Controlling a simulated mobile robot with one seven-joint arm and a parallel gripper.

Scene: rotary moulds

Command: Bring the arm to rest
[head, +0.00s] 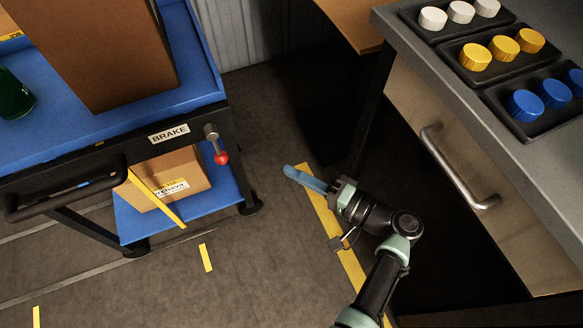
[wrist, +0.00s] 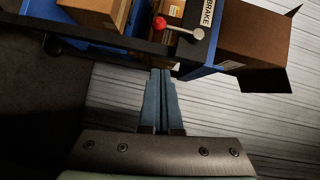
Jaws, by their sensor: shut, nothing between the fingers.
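My gripper (head: 299,176) is at the end of my outstretched arm, over the floor between the blue cart and the grey counter in the head view. Its blue fingers are together with nothing between them. The shut fingers also show in the wrist view (wrist: 160,85), pointing toward the cart. They look apart from the cart and the counter.
A blue cart (head: 110,130) stands at left with cardboard boxes, a BRAKE label and a red-knobbed lever (head: 217,148). A grey counter (head: 424,62) at right has a drawer handle (head: 455,170) and black trays of white, yellow and blue pucks. Floor between is clear.

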